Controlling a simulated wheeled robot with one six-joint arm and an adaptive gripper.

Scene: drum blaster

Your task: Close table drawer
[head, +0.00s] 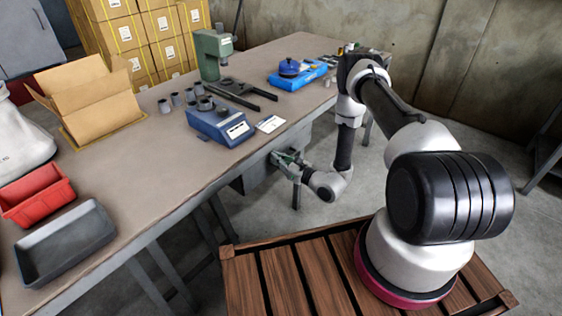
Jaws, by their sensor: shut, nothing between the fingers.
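The long table (180,150) has a brown top and a grey edge. Under its near edge hangs a grey drawer unit (250,178). My arm reaches down beside the table, and my gripper (280,157) is at the drawer unit's front, just below the table edge. The gripper looks small here; it is shut with nothing held. It partly covers the drawer front. I cannot tell how far the drawer stands out, or whether the fingers touch it.
On the table are a blue scale (220,125), a green press (212,50), an open cardboard box (95,100), a red bin (38,195) and a grey tray (65,242). Table legs stand below the drawer unit.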

